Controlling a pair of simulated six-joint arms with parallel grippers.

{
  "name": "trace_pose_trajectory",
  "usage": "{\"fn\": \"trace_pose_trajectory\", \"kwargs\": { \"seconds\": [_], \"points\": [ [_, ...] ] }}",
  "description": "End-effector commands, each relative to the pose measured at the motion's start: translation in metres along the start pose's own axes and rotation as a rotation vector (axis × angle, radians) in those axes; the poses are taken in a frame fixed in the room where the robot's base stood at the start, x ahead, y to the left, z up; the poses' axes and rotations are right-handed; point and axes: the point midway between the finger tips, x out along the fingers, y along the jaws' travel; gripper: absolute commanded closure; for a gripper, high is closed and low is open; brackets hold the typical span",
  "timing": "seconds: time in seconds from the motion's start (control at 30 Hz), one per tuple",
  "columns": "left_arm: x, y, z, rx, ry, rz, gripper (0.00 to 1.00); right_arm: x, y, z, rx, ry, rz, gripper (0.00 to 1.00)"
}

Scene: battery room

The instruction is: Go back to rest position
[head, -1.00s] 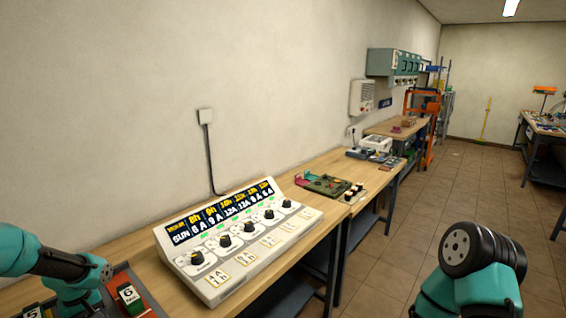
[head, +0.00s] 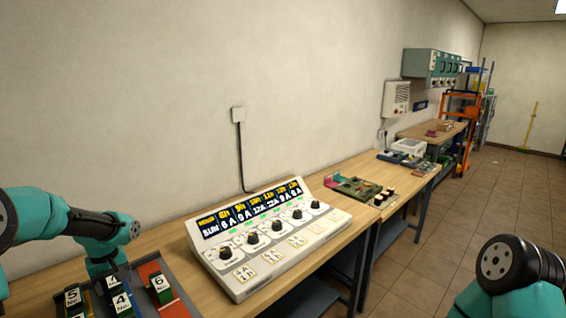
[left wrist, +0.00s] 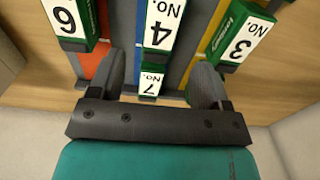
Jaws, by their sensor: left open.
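My left gripper (head: 112,280) hangs over a grey tray (head: 199,314) on the near bench. Its open fingers (left wrist: 160,78) show in the left wrist view, spread apart. Battery 7 (left wrist: 151,84) appears between them, and I cannot tell how far below it is.
A sloped control panel (head: 240,282) with several dials stands on the wooden bench (head: 160,240), right of the tray. Farther along are a green board (head: 355,186) and a white device (head: 408,147). The tiled floor (head: 440,230) is open on the right.

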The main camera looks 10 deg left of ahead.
Motion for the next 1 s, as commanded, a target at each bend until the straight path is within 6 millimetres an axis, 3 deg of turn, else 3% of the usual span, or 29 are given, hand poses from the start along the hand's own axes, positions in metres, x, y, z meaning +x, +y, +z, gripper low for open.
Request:
{"fn": "trace_pose_trajectory", "kwargs": {
  "seconds": [0.4,0.67,1.0],
  "points": [
    [0.065,-0.001,0.000,0.000,-0.002,0.000,0.29,0.000,0.000,0.000,0.000,0.000,0.000,0.29],
    [0.099,0.000,0.000,0.001,0.001,0.001,0.29,0.000,0.000,0.000,0.000,0.000,0.000,0.29],
    [0.043,0.000,-0.001,-0.001,0.006,0.004,0.29,0.000,0.000,0.000,0.000,0.000,0.000,0.29]
  ]
}}
